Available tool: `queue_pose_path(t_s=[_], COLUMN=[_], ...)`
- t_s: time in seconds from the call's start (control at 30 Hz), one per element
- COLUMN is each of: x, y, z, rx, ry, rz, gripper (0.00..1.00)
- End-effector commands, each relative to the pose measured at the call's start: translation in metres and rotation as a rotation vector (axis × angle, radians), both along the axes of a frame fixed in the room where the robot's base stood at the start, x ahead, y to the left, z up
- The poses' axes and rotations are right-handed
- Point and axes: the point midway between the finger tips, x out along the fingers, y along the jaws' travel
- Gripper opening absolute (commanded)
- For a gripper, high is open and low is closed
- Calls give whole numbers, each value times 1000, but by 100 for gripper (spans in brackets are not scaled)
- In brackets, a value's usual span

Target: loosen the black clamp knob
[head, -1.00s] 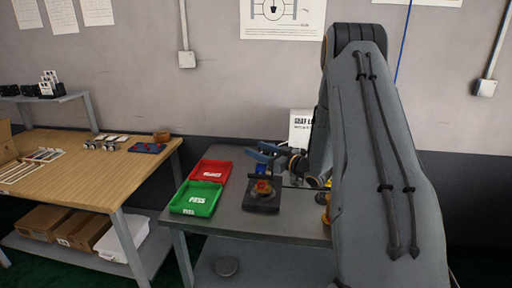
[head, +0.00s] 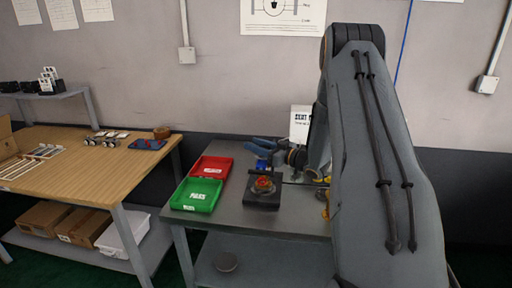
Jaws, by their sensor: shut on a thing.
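A dark clamp fixture (head: 262,202) sits on the grey bench, with a round orange-red part (head: 263,184) on top of it. A dark bar (head: 257,172) shows at its back edge. I cannot pick out the black clamp knob clearly. My gripper (head: 256,148) has blue fingers that point left, above and behind the fixture in the picture. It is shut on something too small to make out. My arm comes down from the right and hides the right end of the bench.
A red tray (head: 212,162) and a green tray (head: 180,207) lie left of the fixture. A small blue thing (head: 262,164) lies behind it. A white sign (head: 301,112) stands at the back. A wooden table (head: 100,175) is farther left. The bench front is clear.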

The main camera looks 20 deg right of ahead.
Motion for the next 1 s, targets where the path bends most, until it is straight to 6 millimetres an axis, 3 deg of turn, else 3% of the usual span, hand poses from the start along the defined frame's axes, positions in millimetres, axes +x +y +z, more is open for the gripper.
queue_pose_path(t_s=[0.43,0.47,0.53,0.87,1.0], x=[-1,-1,-1,-2,-13], y=[2,2,2,1,-7], z=[0,0,0,0,-1], rx=[0,0,0,0,-1], ry=[-1,-1,-1,0,0], rz=[57,57,57,56,54], gripper=[11,38,50,52,52])
